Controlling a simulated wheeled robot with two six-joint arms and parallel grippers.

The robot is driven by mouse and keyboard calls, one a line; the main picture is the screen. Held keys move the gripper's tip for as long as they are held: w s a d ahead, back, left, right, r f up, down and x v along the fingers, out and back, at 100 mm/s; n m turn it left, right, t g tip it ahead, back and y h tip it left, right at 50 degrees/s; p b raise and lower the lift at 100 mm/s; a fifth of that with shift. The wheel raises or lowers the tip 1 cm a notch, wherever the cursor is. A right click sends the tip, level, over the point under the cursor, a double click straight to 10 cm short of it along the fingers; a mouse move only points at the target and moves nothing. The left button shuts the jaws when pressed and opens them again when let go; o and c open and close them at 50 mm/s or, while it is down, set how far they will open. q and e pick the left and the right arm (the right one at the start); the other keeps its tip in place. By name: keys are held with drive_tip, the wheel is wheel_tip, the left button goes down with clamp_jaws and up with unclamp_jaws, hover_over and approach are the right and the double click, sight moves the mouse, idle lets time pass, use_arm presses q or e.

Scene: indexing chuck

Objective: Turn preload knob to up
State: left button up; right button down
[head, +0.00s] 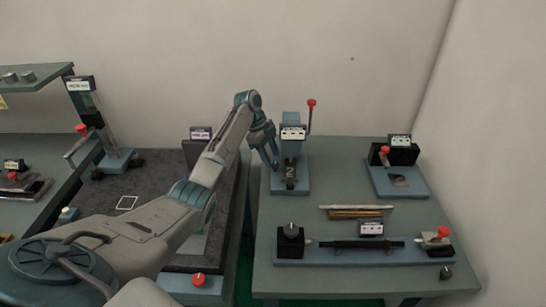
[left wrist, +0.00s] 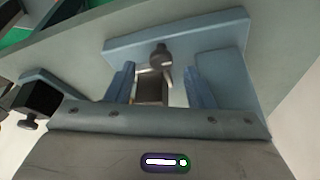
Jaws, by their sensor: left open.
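A small dark knob (left wrist: 160,56) shows between my left gripper's fingers in the left wrist view, on a blue base. It appears to be the dark part (head: 290,184) low on the blue upright station (head: 292,150) in the head view; the label is too small to read, so I cannot confirm it as the preload knob. My left gripper (head: 272,157) is at that station's left side, fingers pointing down. In the left wrist view my left gripper (left wrist: 160,88) is open, its blue fingers apart, with no visible grip on the knob. My right gripper is not in view.
A red-tipped lever (head: 311,104) rises at the station's right. A long fixture with a black dial (head: 290,231) and a red knob (head: 443,232) lies in front. Rods (head: 355,211) lie between. Another red-knobbed fixture (head: 398,176) stands right. A red dial (head: 198,279) is at lower left.

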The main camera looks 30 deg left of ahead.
sight(275, 167)
use_arm(q)
drive_tip(key=shift+x, duration=1.35)
drive_tip(key=c, duration=1)
drive_tip(key=shift+p, duration=0.35)
